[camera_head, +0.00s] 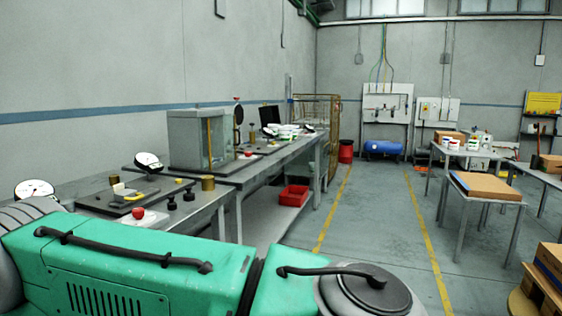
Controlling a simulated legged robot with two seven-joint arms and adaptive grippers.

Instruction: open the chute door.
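I cannot make out a chute door or a label magazine in the head view. A box-like cabinet with clear panels and a yellow upright strip (200,140) stands on the left workbench, but I cannot tell whether it has a chute or a door. Neither of my grippers shows in this view, so their state is hidden.
The left workbench (240,172) carries dial gauges (148,161), knobs and a small plate fixture (128,197). A red bin (293,195) sits beneath it. Tables with a cardboard box (487,186) stand right. The floor between the yellow lines (386,215) is clear.

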